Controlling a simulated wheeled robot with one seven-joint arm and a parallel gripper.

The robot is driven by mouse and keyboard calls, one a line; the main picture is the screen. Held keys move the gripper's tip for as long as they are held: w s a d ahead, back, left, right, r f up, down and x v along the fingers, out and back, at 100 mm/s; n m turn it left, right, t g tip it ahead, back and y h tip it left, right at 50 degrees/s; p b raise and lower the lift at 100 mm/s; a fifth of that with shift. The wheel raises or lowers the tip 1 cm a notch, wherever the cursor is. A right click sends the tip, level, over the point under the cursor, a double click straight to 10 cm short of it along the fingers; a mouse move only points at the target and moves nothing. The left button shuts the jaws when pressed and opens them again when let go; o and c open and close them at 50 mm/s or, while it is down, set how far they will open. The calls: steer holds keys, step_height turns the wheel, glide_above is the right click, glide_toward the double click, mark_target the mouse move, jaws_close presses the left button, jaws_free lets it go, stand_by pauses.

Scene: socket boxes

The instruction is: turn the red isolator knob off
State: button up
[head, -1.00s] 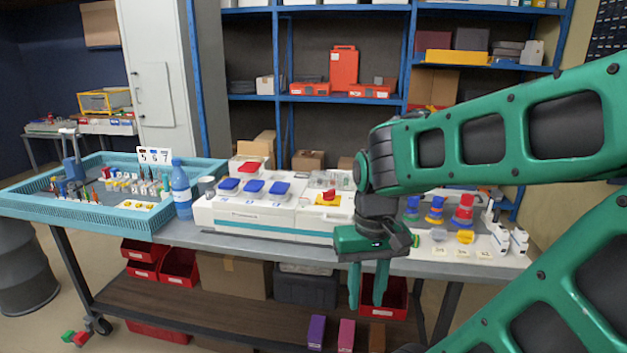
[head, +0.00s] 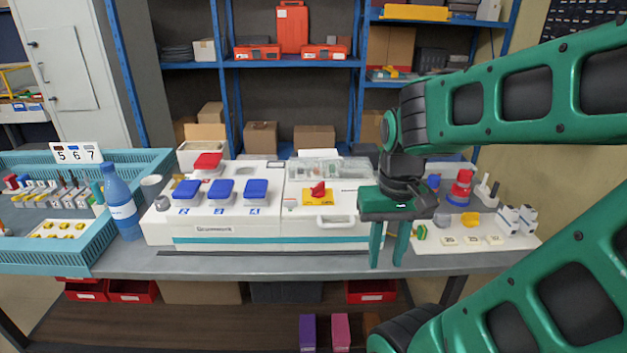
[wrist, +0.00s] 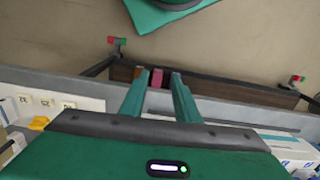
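The red isolator knob (head: 318,189) sits on a yellow plate (head: 318,198) on top of the white socket box (head: 300,226), in the right half of the box. My gripper (head: 388,266) hangs fingers down at the table's front edge, to the right of the knob and apart from it. Its two green fingers are spread with nothing between them. In the wrist view my gripper (wrist: 158,75) also shows open and empty, above the floor and lower shelf. The knob cannot be made out in the wrist view.
Several blue-lidded sockets (head: 221,192) and a red-lidded one (head: 207,161) are left of the knob. A white handle (head: 337,219) is on the box front. A blue bottle (head: 118,202) and teal tray (head: 75,245) stand left; stacked coloured rings (head: 461,186) stand right.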

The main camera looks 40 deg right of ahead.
step_height(320, 180, up, 2)
steer(key=w, duration=0.1)
step_height(320, 180, up, 10)
steer(key=m, duration=0.9)
glide_above(316, 185)
step_height(316, 185, down, 10)
steer(key=shift+w+r, duration=0.1)
steer(key=shift+r, duration=0.15)
jaws_close()
